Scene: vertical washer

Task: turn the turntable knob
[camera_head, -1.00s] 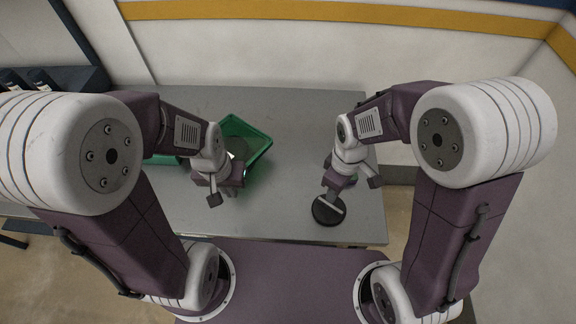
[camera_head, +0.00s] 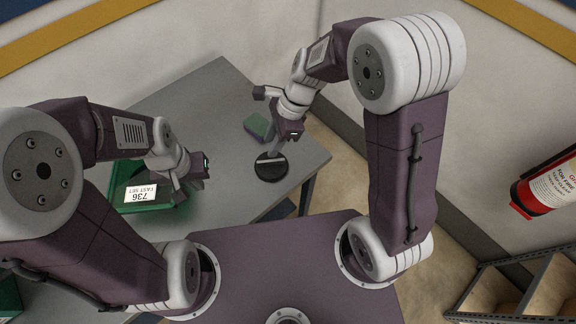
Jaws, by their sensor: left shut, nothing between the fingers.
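A round black disc with a light bar across it (camera_head: 270,173), which looks like the turntable knob, lies on the grey table near its right edge. My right gripper (camera_head: 272,151) points down at the disc from behind, with a fingertip at or just above the bar. I cannot tell whether it touches, and its finger gap is hidden. My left gripper (camera_head: 190,190) is shut and empty, over the right side of a green bin (camera_head: 125,205), well left of the disc.
A dark box with a white label (camera_head: 141,194) sits in the green bin. A small green block (camera_head: 256,125) lies behind the disc. The grey table (camera_head: 190,100) is clear at the back. A red fire extinguisher (camera_head: 545,185) and a shelf (camera_head: 520,295) stand to the right.

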